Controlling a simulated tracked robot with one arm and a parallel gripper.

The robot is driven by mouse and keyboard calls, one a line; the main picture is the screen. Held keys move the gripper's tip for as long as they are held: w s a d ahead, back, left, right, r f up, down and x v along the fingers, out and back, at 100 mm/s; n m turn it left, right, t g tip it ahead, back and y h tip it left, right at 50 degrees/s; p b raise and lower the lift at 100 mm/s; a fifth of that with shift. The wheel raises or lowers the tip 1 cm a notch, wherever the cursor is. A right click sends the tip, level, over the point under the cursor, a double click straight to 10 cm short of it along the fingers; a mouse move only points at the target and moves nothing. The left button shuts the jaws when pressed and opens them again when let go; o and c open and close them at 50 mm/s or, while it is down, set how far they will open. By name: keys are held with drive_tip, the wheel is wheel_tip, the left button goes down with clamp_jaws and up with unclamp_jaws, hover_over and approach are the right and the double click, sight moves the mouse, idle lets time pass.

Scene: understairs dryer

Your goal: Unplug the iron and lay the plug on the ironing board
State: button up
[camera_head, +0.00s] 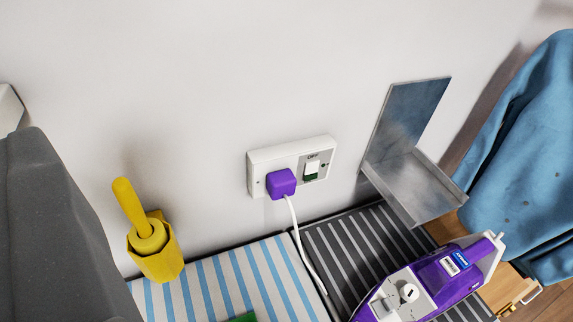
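A purple plug (281,183) sits in the left part of a white wall socket (262,155). The socket's switch (312,170) is to the right of the plug, under an "OFF" marking. A white cord (297,228) runs down from the plug towards the board. The purple and white iron (440,282) lies at the lower right on the dark striped end of the ironing board, partly cut off by the picture's edge. The ironing board (213,292) has a blue and white striped cover on its left part. My gripper is not visible in this view.
A yellow many-sided holder with a rounded handle (152,236) is at the left. A large dark grey shape (45,235) fills the left edge. A bent metal plate (408,125) stands right of the socket. Blue cloth (525,170) hangs at the right. A green edge (243,317) shows at the bottom.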

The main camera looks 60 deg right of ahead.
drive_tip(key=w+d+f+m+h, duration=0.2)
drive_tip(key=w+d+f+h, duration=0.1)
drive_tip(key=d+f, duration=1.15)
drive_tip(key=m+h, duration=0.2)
approach(285, 193)
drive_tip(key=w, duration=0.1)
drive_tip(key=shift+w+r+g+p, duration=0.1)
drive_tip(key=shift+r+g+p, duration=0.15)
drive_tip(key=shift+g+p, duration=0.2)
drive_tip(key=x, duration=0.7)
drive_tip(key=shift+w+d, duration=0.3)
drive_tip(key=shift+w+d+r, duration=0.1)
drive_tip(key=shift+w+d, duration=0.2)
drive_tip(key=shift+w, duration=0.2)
drive_tip(key=shift+b, duration=0.3)
